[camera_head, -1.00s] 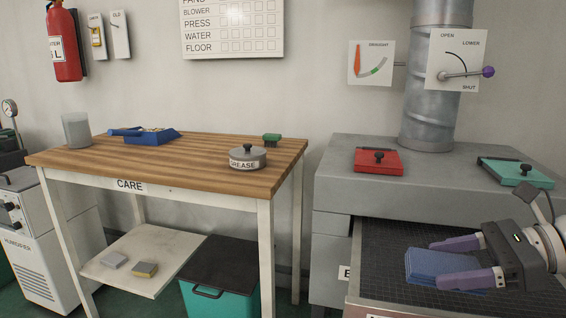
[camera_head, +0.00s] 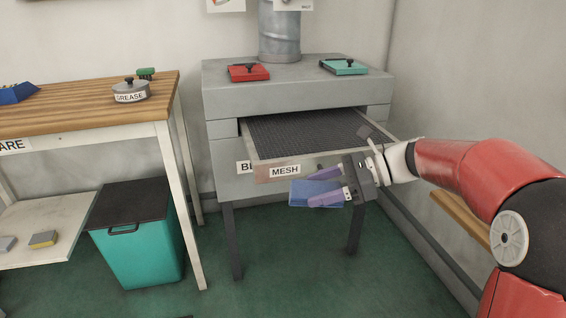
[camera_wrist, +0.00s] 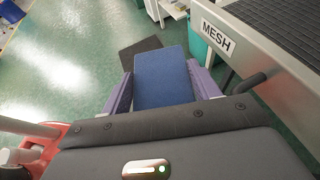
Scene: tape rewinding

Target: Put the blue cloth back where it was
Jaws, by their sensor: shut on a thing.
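The blue cloth (camera_head: 312,193) is a flat folded pad held between the purple fingers of my gripper (camera_head: 322,188). In the head view it hangs in the air in front of the open mesh drawer (camera_head: 300,133), below the MESH label. In the wrist view the blue cloth (camera_wrist: 161,78) lies between the two fingers of my gripper (camera_wrist: 162,80), above the green floor. The drawer's front edge stands to the right there, apart from the cloth.
A workbench (camera_head: 130,112) at left carries a grease tin (camera_head: 131,92), a green brush (camera_head: 147,73) and a blue tray (camera_head: 17,93). A teal bin (camera_head: 140,250) stands under it. The grey cabinet (camera_head: 222,100) has red (camera_head: 248,72) and teal (camera_head: 344,66) lids on top.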

